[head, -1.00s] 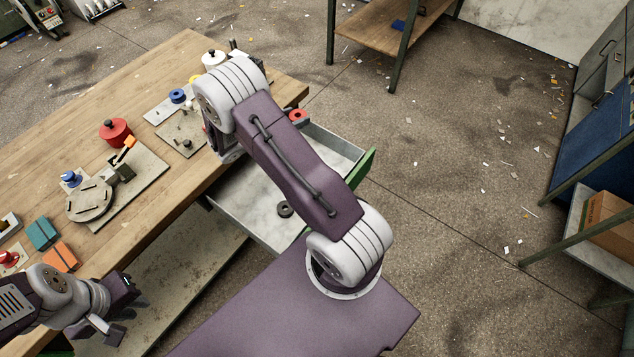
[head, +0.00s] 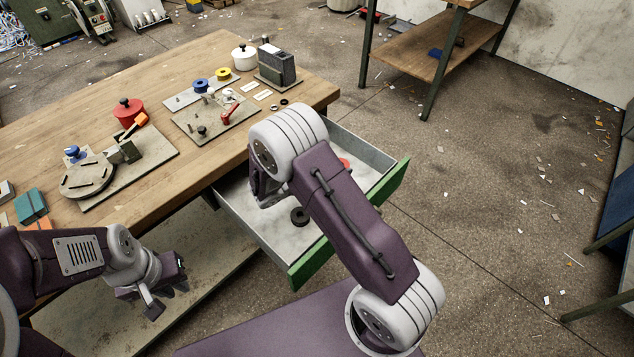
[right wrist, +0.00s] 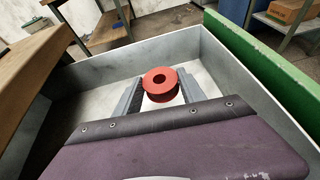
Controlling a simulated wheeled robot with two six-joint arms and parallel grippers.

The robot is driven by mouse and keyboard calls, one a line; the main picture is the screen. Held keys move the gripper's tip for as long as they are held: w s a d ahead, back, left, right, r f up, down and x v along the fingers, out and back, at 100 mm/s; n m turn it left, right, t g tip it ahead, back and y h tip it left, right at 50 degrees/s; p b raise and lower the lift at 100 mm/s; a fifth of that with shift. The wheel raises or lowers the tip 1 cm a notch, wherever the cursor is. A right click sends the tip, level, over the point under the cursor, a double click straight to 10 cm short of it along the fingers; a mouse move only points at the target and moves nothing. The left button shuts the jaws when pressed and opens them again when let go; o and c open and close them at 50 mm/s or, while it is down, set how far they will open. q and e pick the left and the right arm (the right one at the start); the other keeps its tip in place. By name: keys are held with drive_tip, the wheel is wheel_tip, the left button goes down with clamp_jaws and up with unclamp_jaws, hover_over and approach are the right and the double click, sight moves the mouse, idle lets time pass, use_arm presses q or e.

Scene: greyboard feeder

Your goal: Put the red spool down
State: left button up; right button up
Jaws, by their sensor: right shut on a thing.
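The red spool (right wrist: 160,82), a flanged reel with a centre hole, is between the two grey fingers of my right gripper (right wrist: 158,92) in the right wrist view. The gripper is shut on it, inside the outline of the open drawer (right wrist: 90,68). I cannot tell whether the spool touches the drawer floor. In the head view only a bit of the red spool (head: 345,163) shows beside my right arm, which hides the right fingers. My left gripper (head: 168,298) hangs in front of the bench, empty, its fingers apart.
The drawer has grey walls and a green front (head: 350,225). A black ring (head: 300,216) lies on its floor. The wooden bench (head: 215,150) holds a red pot (head: 128,112), a round fixture (head: 88,178), a white pot (head: 244,57) and a grey block (head: 276,66).

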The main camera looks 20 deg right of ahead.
wheel_tip(320, 180, down, 2)
drive_tip(key=shift+f, duration=0.25)
wheel_tip(320, 180, down, 4)
drive_tip(key=shift+r+b, duration=0.15)
drive_tip(key=shift+b, duration=0.6)
drive_tip(key=o, duration=1.3)
